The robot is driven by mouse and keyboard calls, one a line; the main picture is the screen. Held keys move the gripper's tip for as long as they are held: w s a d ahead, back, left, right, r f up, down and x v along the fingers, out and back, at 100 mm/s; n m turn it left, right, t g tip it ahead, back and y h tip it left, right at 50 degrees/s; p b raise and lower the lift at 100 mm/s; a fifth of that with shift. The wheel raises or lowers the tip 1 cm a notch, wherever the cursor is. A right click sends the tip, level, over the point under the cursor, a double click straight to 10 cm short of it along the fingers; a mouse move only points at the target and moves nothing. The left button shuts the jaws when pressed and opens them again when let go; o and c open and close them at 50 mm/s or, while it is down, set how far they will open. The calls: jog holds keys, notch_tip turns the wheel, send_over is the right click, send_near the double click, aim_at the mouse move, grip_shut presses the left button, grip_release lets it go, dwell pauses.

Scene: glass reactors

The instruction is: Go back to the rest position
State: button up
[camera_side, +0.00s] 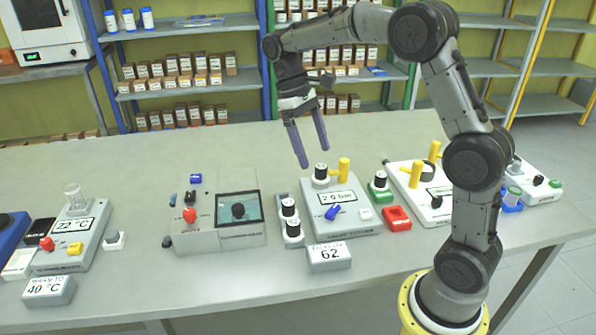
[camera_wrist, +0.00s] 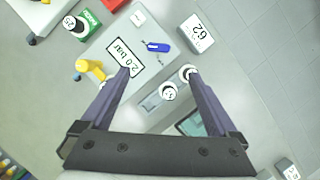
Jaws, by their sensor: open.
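My gripper (camera_side: 308,142) hangs in the air above the bench in the side view. Its two long purple fingers point down and stand apart with nothing between them. The wrist view also shows the open gripper (camera_wrist: 158,74), with the fingers spread over the device below. Under and just right of the fingers in the side view is a grey device (camera_side: 352,222) with a "2.0 bar" display, a yellow handle (camera_side: 344,170), a blue valve (camera_side: 333,212) and a black-and-white knob (camera_side: 321,174). The fingers appear clear of these parts.
A box with a screen (camera_side: 190,240) and red knob stands left of the device. A "62" display (camera_side: 329,256) stands in front. A red block (camera_side: 397,218) and a white device with yellow handles (camera_side: 425,212) are to the right. The bench behind is bare (camera_side: 150,165).

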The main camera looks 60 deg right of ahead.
jog(key=s+a+r+t, duration=0.4)
jog(key=s+a+r, duration=0.1)
jog(key=s+r, duration=0.45)
jog(key=s+a+f+t, duration=0.3)
jog(key=s+f+t, duration=0.2)
jog(key=s+f, duration=0.2)
jog(key=shift+s+f+t, duration=0.25)
jog(key=shift+s+t, duration=0.15)
jog(key=shift+s, duration=1)
